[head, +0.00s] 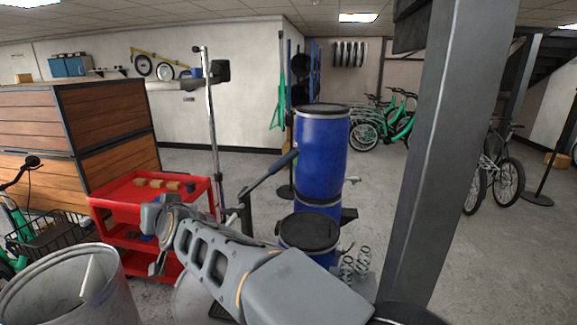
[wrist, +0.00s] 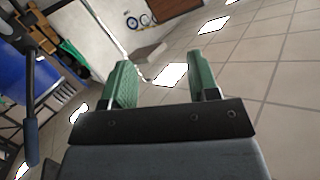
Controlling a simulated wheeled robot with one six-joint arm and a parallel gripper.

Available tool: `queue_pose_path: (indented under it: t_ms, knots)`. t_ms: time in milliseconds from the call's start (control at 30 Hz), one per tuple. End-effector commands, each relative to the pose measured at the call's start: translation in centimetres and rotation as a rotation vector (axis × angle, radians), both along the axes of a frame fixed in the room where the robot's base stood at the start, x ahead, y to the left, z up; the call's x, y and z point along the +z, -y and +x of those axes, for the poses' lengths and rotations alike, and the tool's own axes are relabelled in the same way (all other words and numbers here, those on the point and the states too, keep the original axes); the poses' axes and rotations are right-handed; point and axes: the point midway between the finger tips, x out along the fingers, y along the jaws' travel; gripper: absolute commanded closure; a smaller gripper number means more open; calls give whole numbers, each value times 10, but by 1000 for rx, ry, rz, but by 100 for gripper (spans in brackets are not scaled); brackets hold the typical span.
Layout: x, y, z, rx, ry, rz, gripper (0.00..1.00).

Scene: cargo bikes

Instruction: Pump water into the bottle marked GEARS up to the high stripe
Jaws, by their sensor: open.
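No bottle marked GEARS and no stripe can be made out in either view. A dark pump-like stand (head: 246,206) with a long lever ending in a blue grip (head: 283,161) is in the middle of the head view, behind my forearm. A dark lever with a blue grip (wrist: 31,138) also shows at the left of the wrist view. My gripper (wrist: 162,78) is open, with green pads and nothing between them. In the head view it is at the left end of my arm, in front of the red cart, apart from the lever.
A red cart (head: 140,200) with small blocks on top stands at left, near wooden crates (head: 100,115). A grey bin (head: 70,295) is at front left. Blue drums (head: 321,150) stand at centre and a grey pillar (head: 430,150) at right. Open floor lies beyond.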

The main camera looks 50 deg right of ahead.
Motion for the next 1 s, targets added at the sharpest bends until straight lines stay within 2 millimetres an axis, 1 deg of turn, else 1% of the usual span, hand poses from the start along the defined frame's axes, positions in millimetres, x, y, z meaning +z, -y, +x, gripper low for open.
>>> queue_pose_path:
  t_ms: [33, 67, 100, 167, 200, 300, 400, 500, 600, 700, 867, 1000]
  knots:
    - [16, 25, 22, -116, 112, 26, 45]
    - [27, 41, 31, -193, 177, 38, 45]
    - [39, 63, 39, -300, 257, 51, 45]
    - [51, 97, 45, -472, 356, 66, 45]
    - [56, 118, 46, -586, 406, 71, 45]
    - [56, 164, 37, -865, 489, 75, 45]
    - [47, 194, 21, -1111, 521, 70, 45]
    - [35, 212, 6, -1306, 520, 60, 45]
    - [25, 221, -7, -1446, 503, 51, 45]
    - [18, 226, -15, -1531, 488, 43, 45]
    - [16, 240, -21, -1585, 479, 38, 45]
    - [17, 264, -23, -1588, 478, 36, 45]
